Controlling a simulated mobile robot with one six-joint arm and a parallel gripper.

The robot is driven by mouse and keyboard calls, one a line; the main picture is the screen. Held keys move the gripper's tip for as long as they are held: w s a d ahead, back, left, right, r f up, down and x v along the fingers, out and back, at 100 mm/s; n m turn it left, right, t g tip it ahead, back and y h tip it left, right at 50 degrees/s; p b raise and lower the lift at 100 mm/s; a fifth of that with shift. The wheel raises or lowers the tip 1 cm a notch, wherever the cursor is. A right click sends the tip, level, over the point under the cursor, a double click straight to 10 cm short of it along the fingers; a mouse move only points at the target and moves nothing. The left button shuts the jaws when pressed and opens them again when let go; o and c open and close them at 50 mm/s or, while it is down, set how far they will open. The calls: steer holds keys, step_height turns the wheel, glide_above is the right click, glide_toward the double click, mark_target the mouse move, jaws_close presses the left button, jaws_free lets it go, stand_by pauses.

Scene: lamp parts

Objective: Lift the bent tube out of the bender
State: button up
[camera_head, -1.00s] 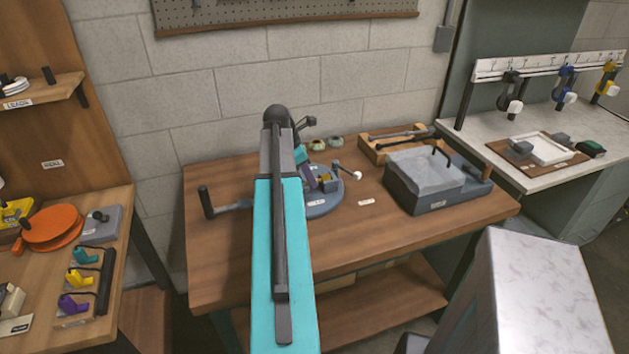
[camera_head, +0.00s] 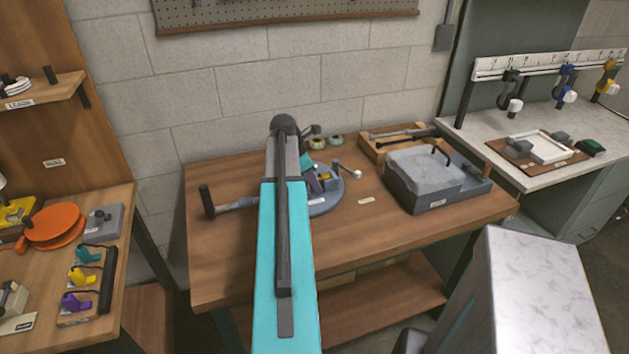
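The bender stands on the wooden bench, with a round blue-grey base (camera_head: 328,204). A lever with a black upright grip (camera_head: 207,201) reaches out to its left, and a short handle with a white knob (camera_head: 357,175) is on its right. My teal arm crosses in front of the bender and covers its left and middle parts. My wrist end is down at the bender, just right of the arm. My gripper's fingers cannot be made out there. A small purple piece shows beside the arm. I cannot make out the bent tube.
A wooden tray (camera_head: 374,149) with dark rods lies at the back right of the bench (camera_head: 240,268). A grey box-shaped device (camera_head: 424,199) stands at the right. Two small round pieces are near the wall. A side table at left holds an orange disc (camera_head: 54,228).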

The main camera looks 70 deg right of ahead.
jaws_close()
steer(key=shift+r+b, duration=1.1)
steer(key=shift+r, duration=3.9)
